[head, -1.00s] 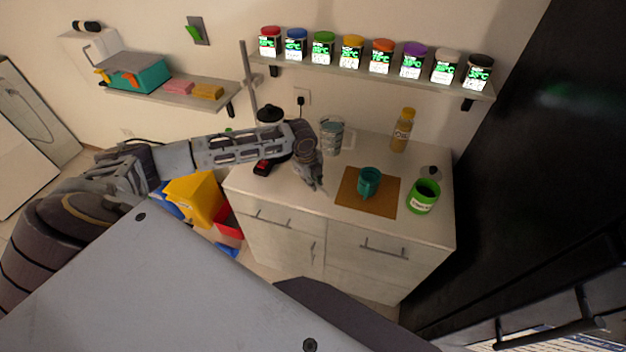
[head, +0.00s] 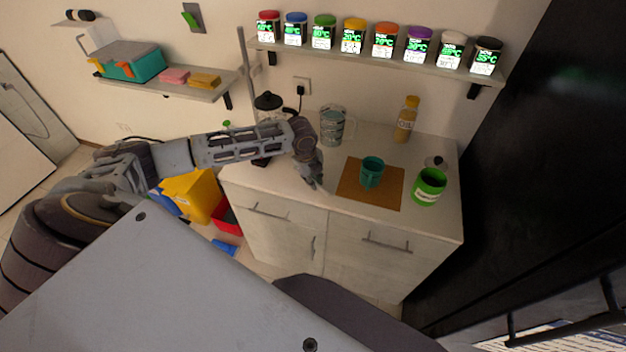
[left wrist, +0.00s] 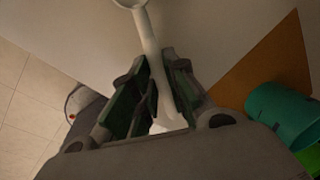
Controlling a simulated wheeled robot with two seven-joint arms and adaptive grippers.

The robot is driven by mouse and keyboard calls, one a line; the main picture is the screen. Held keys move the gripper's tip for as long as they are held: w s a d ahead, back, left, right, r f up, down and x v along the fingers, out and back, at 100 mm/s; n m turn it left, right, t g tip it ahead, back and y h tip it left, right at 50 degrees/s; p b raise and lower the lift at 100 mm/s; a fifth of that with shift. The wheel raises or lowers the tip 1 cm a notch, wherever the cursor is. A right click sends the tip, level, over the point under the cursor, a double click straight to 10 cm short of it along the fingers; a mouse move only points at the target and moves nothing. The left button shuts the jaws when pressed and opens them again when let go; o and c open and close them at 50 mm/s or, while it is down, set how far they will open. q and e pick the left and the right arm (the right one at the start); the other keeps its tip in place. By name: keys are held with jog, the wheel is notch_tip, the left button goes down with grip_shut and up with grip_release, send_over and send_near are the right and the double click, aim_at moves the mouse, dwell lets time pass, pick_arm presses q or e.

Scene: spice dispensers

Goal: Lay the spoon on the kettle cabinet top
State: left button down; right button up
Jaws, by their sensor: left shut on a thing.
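My left gripper (head: 314,182) is low over the cabinet top (head: 290,194), left of the brown mat. In the left wrist view my left gripper (left wrist: 158,100) is shut on the handle of a pale spoon (left wrist: 147,32). The spoon's bowl end points away from the fingers, toward the top edge of that view. It looks at or just above the white top; I cannot tell whether it touches. In the head view the spoon is too small to make out. My right gripper is not in view.
A teal cup (head: 371,172) stands on the brown mat (head: 354,194), with a green jar (head: 429,187) to its right. A glass jug (head: 332,127), a dark-lidded kettle (head: 268,103) and a yellow bottle (head: 406,120) stand behind. The top's front left is clear.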

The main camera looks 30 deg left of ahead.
pick_arm(q)
jog(key=shift+f, duration=0.1)
dwell(0.3)
jog(key=c, duration=1.3)
grip_release()
jog(key=shift+c, duration=0.2)
notch_tip(320, 180, up, 12)
jog(key=s, duration=0.2)
jog(key=shift+a, duration=0.35)
jog(key=shift+s+f, duration=0.1)
jog(key=shift+f, duration=0.05)
